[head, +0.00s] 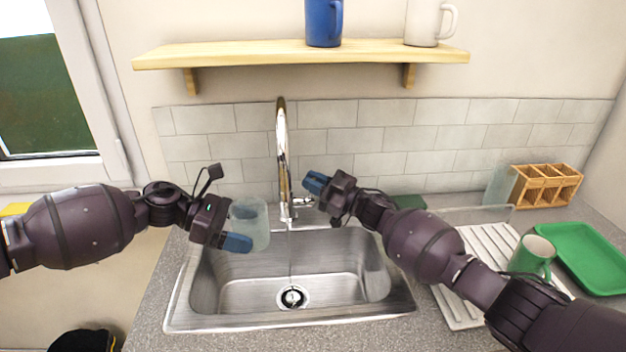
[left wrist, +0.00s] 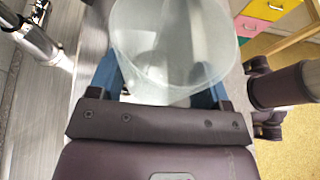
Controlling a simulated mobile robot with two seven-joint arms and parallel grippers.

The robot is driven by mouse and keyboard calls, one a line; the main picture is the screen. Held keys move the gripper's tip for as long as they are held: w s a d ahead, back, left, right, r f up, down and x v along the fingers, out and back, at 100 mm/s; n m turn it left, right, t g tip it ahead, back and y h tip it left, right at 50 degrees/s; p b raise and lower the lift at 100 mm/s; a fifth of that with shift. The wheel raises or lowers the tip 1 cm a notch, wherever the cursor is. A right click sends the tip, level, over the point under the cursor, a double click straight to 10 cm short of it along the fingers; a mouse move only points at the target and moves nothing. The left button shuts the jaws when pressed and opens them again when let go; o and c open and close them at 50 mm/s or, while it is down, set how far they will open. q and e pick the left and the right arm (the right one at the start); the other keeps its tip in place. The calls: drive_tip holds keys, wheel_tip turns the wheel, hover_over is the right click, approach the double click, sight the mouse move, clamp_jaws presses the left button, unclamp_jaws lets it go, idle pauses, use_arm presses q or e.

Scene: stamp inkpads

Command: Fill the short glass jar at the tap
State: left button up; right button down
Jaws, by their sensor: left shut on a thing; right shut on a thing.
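The short glass jar (head: 257,232) is clear and upright, held over the left part of the sink. It also shows large between the blue fingers in the left wrist view (left wrist: 175,70), and I see no clear water level in it. My left gripper (head: 238,226) is shut on the jar. The chrome tap (head: 282,150) stands behind the sink. A thin stream of water (head: 290,257) falls from it to the drain, just right of the jar and apart from it. My right gripper (head: 316,186) is shut at the tap's side lever (head: 303,202), whose grip is partly hidden.
The steel sink (head: 225,290) is empty below the jar. A shelf (head: 300,54) with a blue mug (head: 323,22) and a white mug (head: 428,22) hangs above.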

drive_tip(key=c, duration=1.2)
unclamp_jaws()
drive_tip(key=v, duration=0.7)
drive_tip(key=shift+d, duration=0.2)
drive_tip(key=shift+s+f, duration=0.1)
drive_tip(key=shift+s, duration=0.05)
